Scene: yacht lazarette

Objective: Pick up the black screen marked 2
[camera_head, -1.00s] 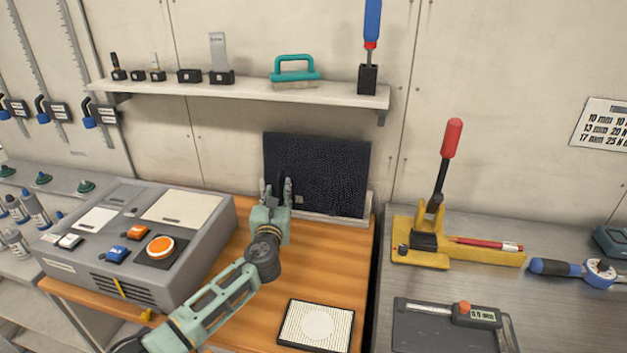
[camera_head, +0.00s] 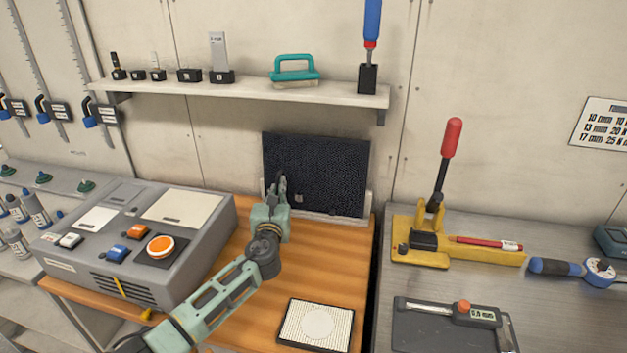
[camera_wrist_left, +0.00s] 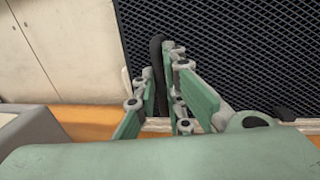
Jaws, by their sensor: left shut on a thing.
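The black screen (camera_head: 325,170) is a dark mesh panel standing upright at the back of the wooden bench, against the wall. I cannot see a 2 on it. It also fills the upper right of the left wrist view (camera_wrist_left: 235,55). My left gripper (camera_head: 277,186) is at the screen's lower left part. In the left wrist view its green fingers (camera_wrist_left: 160,85) are closed together around a dark upright piece at the screen's left side, which looks like its edge or a handle. My right gripper is not in view.
A grey control box (camera_head: 190,240) with an orange knob stands left of my arm. A framed pale filter plate (camera_head: 316,325) lies on the bench front. A shelf (camera_head: 240,90) with tools hangs above. A yellow lever press (camera_head: 420,253) stands on the right-hand metal bench.

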